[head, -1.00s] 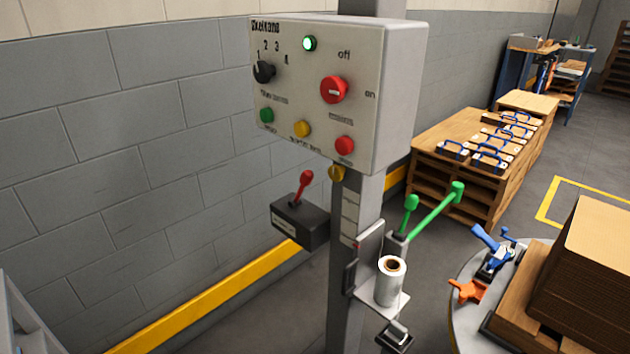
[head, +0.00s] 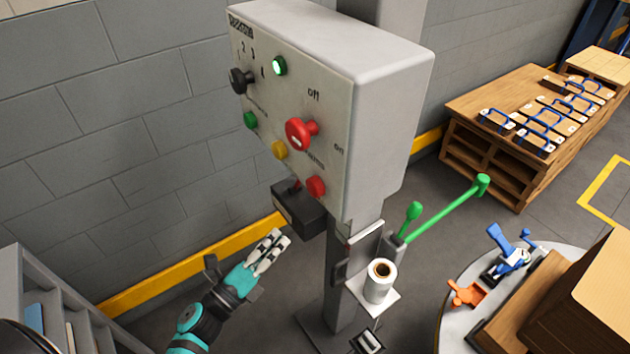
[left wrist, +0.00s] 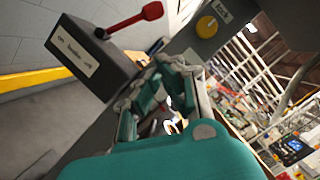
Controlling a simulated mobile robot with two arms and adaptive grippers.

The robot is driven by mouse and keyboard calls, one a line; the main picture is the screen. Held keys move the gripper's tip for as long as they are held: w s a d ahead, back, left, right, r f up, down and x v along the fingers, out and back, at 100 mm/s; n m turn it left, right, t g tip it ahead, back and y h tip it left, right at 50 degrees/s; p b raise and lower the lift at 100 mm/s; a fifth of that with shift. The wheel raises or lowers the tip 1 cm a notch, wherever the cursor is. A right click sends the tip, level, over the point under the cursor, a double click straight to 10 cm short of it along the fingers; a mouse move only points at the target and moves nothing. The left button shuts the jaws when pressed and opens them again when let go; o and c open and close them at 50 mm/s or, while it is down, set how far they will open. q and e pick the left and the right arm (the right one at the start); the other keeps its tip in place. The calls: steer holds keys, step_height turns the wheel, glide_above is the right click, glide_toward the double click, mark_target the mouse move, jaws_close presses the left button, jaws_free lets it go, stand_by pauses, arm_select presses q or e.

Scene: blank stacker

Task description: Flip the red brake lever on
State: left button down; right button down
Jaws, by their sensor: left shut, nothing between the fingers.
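The red brake lever (left wrist: 136,18) sticks out of a dark box (left wrist: 92,58) with a white label in the left wrist view. In the head view the dark box (head: 304,214) is on the post below the control panel, and only a bit of the red lever (head: 296,186) shows; the panel hides the rest. My left gripper (head: 277,240) is shut and empty, in front of and below the dark box, apart from the lever. It also shows in the left wrist view (left wrist: 168,66). My right gripper is not in view.
The control panel (head: 375,95), with a red knob (head: 300,134) and several buttons, overhangs the dark box. Green levers (head: 450,206) and a white roll (head: 380,283) are right of the post. A grey shelf unit (head: 50,310) stands at the lower left.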

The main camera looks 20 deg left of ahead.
arm_select(q)
steer(key=shift+s, duration=0.1)
steer(key=p+x, duration=0.1)
steer(key=x, duration=0.3)
steer(key=a+p+x, duration=0.1)
steer(key=x, duration=0.3)
steer(key=r+x, duration=0.1)
steer(key=x, duration=0.3)
steer(key=shift+w+a+r+p, duration=0.1)
steer(key=shift+w+a+p, duration=0.25)
steer(key=shift+a+p, duration=0.05)
steer(key=shift+w+a+r, duration=0.15)
steer(key=shift+w+a, duration=0.1)
steer(key=shift+w, duration=0.2)
